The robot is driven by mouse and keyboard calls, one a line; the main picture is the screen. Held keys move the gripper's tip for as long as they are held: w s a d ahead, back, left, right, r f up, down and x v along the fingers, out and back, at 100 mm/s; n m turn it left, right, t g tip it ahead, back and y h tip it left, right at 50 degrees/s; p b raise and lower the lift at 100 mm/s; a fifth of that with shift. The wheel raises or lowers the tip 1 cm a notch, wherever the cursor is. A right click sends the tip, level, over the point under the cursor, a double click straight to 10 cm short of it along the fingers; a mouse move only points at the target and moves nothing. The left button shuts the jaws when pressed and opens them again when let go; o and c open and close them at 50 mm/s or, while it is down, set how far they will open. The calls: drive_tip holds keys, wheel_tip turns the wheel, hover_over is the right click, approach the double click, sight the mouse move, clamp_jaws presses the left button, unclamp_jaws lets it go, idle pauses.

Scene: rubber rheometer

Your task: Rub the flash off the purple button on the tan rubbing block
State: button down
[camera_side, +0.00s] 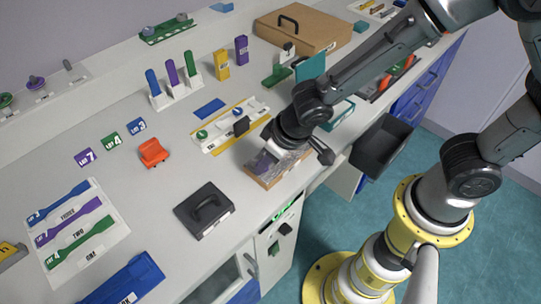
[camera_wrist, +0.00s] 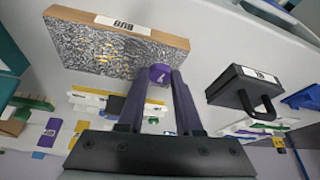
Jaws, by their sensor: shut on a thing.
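My gripper (camera_wrist: 160,78) is shut on the purple button (camera_wrist: 160,73), which sits between the fingertips and bears a white mark. The tan rubbing block (camera_wrist: 184,43) lies behind the button in the wrist view, with a mottled grey top and a "RUB" label on its edge. In the side view the block (camera_side: 259,182) lies on the bench near the front edge, right under my gripper (camera_side: 268,160). The button overlaps the block's lower right part in the wrist view. I cannot tell whether they touch. The button is hard to make out in the side view, and any flash is too small to see.
A black handled block (camera_side: 205,209) stands left of the rubbing block; it also shows in the wrist view (camera_wrist: 245,88). A white and yellow fixture (camera_side: 230,125) lies behind. An orange piece (camera_side: 152,152) is further left. A black bin (camera_side: 382,145) is at right.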

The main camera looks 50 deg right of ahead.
drive_tip(key=shift+r, duration=3.5)
